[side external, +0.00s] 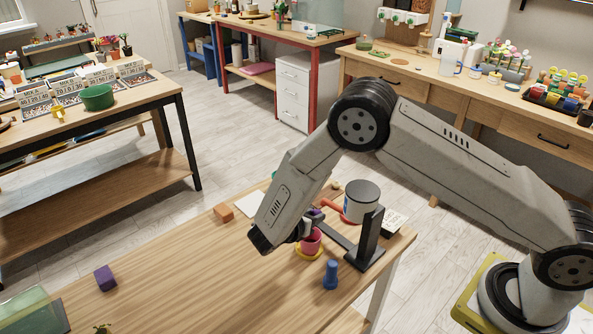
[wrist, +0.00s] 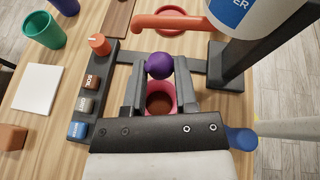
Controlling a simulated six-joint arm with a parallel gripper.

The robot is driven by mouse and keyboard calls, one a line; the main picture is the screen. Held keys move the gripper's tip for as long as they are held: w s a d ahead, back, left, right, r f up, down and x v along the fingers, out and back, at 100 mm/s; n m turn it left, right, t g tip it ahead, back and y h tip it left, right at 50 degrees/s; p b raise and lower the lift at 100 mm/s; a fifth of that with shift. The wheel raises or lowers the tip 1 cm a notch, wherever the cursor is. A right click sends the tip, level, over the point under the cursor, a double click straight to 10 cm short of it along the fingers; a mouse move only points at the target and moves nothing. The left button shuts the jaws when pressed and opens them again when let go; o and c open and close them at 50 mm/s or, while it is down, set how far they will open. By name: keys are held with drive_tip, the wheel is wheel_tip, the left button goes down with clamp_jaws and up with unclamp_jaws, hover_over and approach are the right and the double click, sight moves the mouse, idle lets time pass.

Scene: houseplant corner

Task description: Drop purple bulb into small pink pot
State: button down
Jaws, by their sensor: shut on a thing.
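The purple bulb (wrist: 159,66) is a round ball held between the two fingertips of my gripper (wrist: 161,72) in the wrist view. In the side view my gripper (side external: 307,226) points down over the table, and the bulb (side external: 316,213) shows partly. In the wrist view the pot (wrist: 160,88) shows between the fingers, with brown inside. The bulb overlaps its far rim in the picture. The exact height gap is hard to tell.
A black stand (side external: 371,245) holds a white container (side external: 362,203) with a red spout (side external: 332,206) close by. A blue object (side external: 330,275) stands in front of the pot. An orange block (side external: 223,212) and purple cube (side external: 105,278) lie left. The table's front middle is clear.

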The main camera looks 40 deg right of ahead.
drive_tip(key=shift+f, duration=0.1)
drive_tip(key=shift+c, duration=1.6)
unclamp_jaws()
drive_tip(key=shift+a, duration=0.1)
drive_tip(key=v, duration=0.7)
drive_tip(key=shift+a, duration=0.3)
drive_tip(key=s+d+r+m+y, duration=0.4)
drive_tip(key=s+r+m+y, duration=0.1)
drive_tip(key=m, duration=0.5)
drive_tip(key=s+d+r+m+y, duration=0.5)
drive_tip(key=s+m+y, duration=0.3)
drive_tip(key=s+m, duration=0.2)
drive_tip(key=shift+m, duration=0.5)
